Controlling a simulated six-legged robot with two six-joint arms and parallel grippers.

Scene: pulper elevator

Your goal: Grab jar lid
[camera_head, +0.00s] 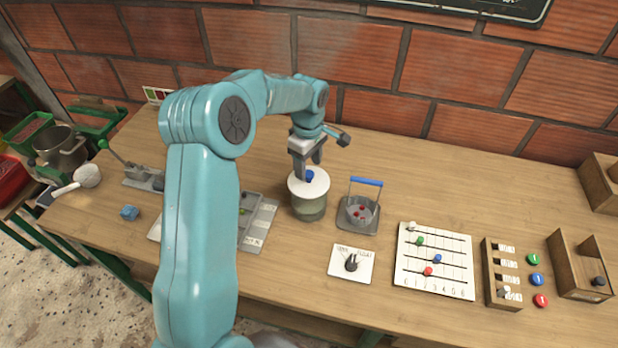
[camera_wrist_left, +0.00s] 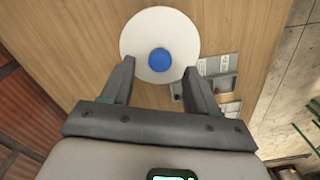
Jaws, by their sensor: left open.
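The jar (camera_head: 309,206) stands on the wooden table with its white lid (camera_head: 318,187) on top. The lid has a blue knob (camera_head: 309,175) in its middle. In the left wrist view the round white lid (camera_wrist_left: 140,32) and its blue knob (camera_wrist_left: 159,60) show just beyond the fingers. My left gripper (camera_head: 308,172) is above the lid, pointing down, with its fingers apart. In the left wrist view the open fingers of the left gripper (camera_wrist_left: 158,78) are on either side of the knob's line, with nothing between them. The right gripper is not seen.
A grey basket with a blue handle (camera_head: 366,182) stands just right of the jar. A grey tray (camera_head: 262,224) lies left of it, partly behind my arm. A card with a dark knob (camera_head: 351,264) and a bead board (camera_head: 434,262) lie to the right. The brick wall is behind.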

